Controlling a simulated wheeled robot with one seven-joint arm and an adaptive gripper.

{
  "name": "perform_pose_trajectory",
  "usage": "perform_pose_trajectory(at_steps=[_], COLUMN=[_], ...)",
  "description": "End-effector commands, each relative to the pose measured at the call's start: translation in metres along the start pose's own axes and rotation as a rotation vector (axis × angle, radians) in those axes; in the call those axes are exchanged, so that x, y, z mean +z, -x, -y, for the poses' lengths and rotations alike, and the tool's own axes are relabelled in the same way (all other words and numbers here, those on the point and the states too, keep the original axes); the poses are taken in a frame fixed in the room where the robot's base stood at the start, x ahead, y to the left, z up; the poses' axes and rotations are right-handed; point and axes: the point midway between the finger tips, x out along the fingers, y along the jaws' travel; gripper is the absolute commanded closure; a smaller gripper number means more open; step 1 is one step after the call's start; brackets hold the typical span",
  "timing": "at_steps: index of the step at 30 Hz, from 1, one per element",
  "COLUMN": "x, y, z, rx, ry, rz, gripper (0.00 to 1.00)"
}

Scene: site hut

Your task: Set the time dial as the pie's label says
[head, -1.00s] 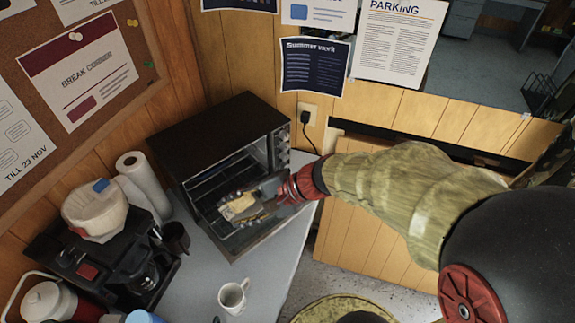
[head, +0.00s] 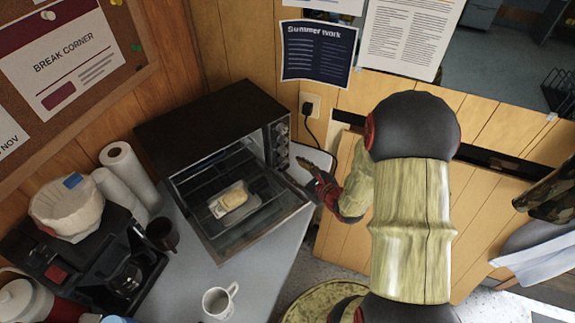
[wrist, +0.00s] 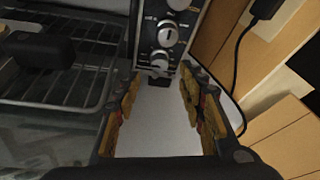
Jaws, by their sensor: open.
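The toaster oven (head: 205,115) stands on the counter with its glass door (head: 275,215) lowered open. The pie (head: 232,200), pale and in a light tray, sits at the front of the oven opening; its label is too small to read. The control panel on the oven's right side has several round dials (head: 280,140); the wrist view shows a dial (wrist: 167,37) and a lower one (wrist: 159,60) close up. Their markings are too blurred to read. My gripper (head: 314,166) is open and empty, right of the panel, with the lower dial ahead between its fingers (wrist: 160,85), apart from it.
A wall socket with a black plug and cord (head: 308,120) is right of the oven. A white mug (head: 218,303) stands in front. A coffee maker (head: 90,260) and paper rolls (head: 130,172) are at the left. The wire rack (wrist: 60,75) shows beside my gripper.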

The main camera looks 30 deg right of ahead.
Motion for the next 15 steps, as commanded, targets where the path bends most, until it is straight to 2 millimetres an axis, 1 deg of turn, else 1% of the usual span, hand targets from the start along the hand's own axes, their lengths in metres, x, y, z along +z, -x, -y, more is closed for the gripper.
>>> perform_pose_trajectory(at_steps=[1, 7, 10, 15], x=[-0.002, -0.002, -0.001, 0.0], y=[-0.01, -0.039, -0.049, -0.055], z=[-0.002, -0.002, -0.001, -0.001], rx=[0.003, 0.003, 0.002, 0.001], ry=[0.002, 0.002, 0.002, 0.001], rz=[0.002, 0.001, 0.002, 0.001], gripper=[0.6, 0.6, 0.6, 0.6])
